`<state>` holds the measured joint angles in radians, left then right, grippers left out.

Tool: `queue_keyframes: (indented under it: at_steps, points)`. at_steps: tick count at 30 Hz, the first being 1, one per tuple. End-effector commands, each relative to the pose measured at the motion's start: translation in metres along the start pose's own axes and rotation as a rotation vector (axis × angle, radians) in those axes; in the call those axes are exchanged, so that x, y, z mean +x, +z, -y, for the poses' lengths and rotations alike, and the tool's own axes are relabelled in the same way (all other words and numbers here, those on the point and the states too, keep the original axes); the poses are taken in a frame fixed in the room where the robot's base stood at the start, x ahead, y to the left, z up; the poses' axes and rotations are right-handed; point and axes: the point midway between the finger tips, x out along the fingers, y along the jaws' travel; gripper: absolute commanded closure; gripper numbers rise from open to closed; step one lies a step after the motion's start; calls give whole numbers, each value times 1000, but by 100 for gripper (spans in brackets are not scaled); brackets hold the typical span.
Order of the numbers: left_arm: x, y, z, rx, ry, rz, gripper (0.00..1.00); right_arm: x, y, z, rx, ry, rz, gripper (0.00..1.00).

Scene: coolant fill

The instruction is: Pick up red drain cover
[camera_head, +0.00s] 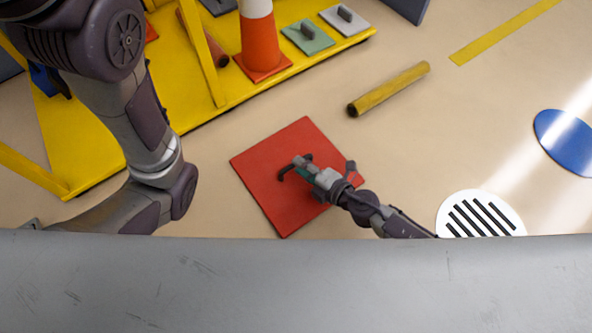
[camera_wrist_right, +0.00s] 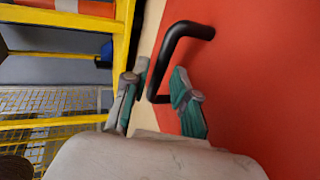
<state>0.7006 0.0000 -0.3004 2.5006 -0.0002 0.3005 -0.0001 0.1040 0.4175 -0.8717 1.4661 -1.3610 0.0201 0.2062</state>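The red drain cover (camera_head: 285,207) is a flat square plate on the beige floor in the middle of the head view. Its black bar handle (camera_head: 284,174) is partly hidden by my right gripper (camera_head: 303,165), which is over the plate. In the right wrist view the red plate (camera_wrist_right: 262,80) fills the right side. There my right gripper (camera_wrist_right: 155,80) is open, with its two fingers apart on either side of the black handle (camera_wrist_right: 172,52). I cannot tell whether a finger touches the handle. My left arm comes in at the left of the head view, but its gripper does not show.
A yellow platform (camera_head: 95,145) at the upper left bears an orange traffic cone (camera_head: 262,45) and small handled plates (camera_head: 307,37). A yellow cylinder (camera_head: 390,88) lies beyond the cover. A white slotted grate (camera_head: 500,200) and a blue disc (camera_head: 565,140) are at right.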

Motion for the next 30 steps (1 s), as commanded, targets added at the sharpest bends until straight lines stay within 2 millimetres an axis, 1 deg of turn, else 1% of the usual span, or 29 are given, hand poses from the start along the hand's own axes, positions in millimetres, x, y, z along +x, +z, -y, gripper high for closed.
queue_keyframes:
  at_steps: [1,5,13,14,18,30]
  points:
    - [-4,-2,-1,0,0,0,60,10,0,1,-3,1,-1,73]
    - [-7,-2,-2,0,1,0,60,24,0,1,-1,0,0,73]
    - [-7,-2,-2,0,1,0,60,26,0,1,1,-1,0,73]
    - [-7,-2,-2,0,1,0,60,26,0,1,1,-1,0,76]
    - [-7,-2,-2,0,1,0,60,26,0,1,1,-1,0,100]
    - [-7,-2,-1,0,0,1,60,26,0,-1,2,1,0,100]
